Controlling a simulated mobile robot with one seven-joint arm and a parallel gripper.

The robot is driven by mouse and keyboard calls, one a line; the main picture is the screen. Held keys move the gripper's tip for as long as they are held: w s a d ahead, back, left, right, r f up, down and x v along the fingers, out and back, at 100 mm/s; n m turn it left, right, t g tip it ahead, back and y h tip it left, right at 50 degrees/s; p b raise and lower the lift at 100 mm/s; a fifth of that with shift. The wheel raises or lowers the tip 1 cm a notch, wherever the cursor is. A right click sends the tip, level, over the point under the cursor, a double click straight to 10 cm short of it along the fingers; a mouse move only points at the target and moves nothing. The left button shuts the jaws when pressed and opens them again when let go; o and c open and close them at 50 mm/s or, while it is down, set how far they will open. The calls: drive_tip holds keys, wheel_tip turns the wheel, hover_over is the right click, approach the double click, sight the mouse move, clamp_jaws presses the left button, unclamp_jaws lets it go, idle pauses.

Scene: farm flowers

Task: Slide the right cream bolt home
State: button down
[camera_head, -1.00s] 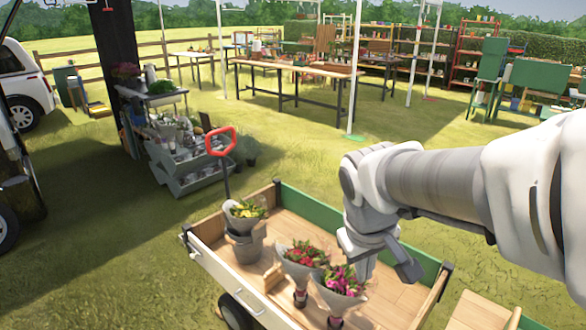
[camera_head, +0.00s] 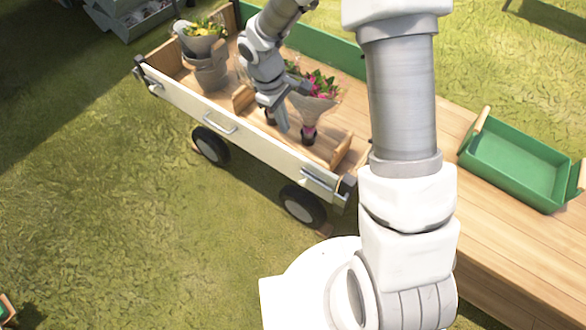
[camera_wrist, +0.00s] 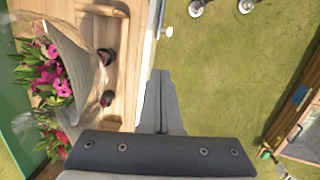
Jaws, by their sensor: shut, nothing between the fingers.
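The cart (camera_head: 240,130) has a cream side board facing me. The right cream bolt (camera_head: 325,186) lies at the right end of this board, near the corner post. In the wrist view a small white knob (camera_wrist: 168,31) sticks out from the board's edge; I cannot tell which fitting it is. My gripper (camera_head: 282,122) is shut and empty, pointing down by the cream board's top edge, left of the right bolt and apart from it. In the wrist view its closed fingers (camera_wrist: 158,100) overlap the board's edge.
Wrapped bouquets stand in the cart, one with pink flowers (camera_head: 318,88) close beside my gripper and a yellow one (camera_head: 203,35) further left. A green tray (camera_head: 520,165) sits on a wooden table (camera_head: 500,235) at the right. Grass lies open in front of the cart.

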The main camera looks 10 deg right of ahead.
wheel_tip(320, 180, down, 9)
drive_tip(key=a+n+b, duration=0.1)
drive_tip(key=a, duration=0.1)
drive_tip(key=shift+a+g+b, duration=0.15)
drive_tip(key=shift+g+b, duration=0.15)
drive_tip(key=shift+g, duration=0.1)
drive_tip(key=shift+w+r, duration=0.1)
drive_tip(key=s+d+b+x, duration=0.1)
drive_tip(key=x, duration=0.5)
drive_tip(key=d+b+x, duration=0.1)
drive_tip(key=x, duration=0.5)
drive_tip(key=shift+s+d, duration=0.2)
drive_tip(key=shift+s, duration=0.25)
drive_tip(key=shift+r, duration=0.1)
drive_tip(key=shift+s+d+b, duration=0.5)
drive_tip(key=shift+s+d, duration=0.9)
